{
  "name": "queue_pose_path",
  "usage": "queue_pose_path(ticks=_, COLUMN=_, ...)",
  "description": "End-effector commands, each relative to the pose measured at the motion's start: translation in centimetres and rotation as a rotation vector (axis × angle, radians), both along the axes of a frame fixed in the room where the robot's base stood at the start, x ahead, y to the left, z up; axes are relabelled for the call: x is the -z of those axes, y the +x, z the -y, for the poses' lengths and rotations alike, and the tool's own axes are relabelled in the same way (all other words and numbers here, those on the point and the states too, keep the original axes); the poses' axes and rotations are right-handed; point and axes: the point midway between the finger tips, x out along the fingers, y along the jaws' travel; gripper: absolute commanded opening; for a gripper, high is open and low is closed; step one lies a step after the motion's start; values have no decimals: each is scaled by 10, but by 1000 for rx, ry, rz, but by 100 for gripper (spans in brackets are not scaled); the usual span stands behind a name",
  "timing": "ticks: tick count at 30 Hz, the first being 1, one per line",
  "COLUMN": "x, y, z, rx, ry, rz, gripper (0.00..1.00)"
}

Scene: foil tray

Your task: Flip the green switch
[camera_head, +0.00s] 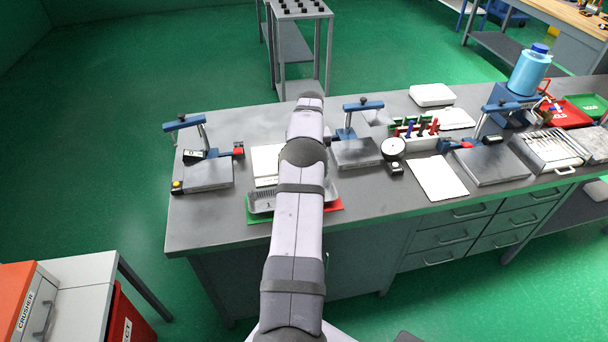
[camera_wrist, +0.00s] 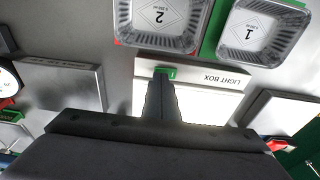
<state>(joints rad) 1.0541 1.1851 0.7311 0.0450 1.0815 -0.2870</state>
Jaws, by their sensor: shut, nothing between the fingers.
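The green switch (camera_wrist: 166,71) sits on the white front edge of the light box (camera_wrist: 222,79) in the wrist view. My gripper (camera_wrist: 162,82) is shut and empty, with its fingertips right at the switch and covering part of it. I cannot tell whether they touch it. The light box's pale top looks bright beside the fingers. In the head view the light box (camera_head: 266,160) shows left of my arm, which hides the switch and the gripper there.
Foil tray 1 (camera_wrist: 290,17) and foil tray 2 (camera_wrist: 120,38) lie on green and red mats in front of the light box. Grey plates with blue-handled stands (camera_head: 205,175) (camera_head: 357,152) flank the box. A round dial (camera_head: 393,148) stands farther right.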

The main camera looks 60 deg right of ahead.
Motion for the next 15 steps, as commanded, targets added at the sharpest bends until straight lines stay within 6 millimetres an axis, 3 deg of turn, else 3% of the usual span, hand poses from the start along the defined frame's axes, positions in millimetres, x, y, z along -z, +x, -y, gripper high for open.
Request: queue_pose_path(ticks=15, x=8, y=0, z=0, rx=0, ry=0, rz=0, gripper=0)
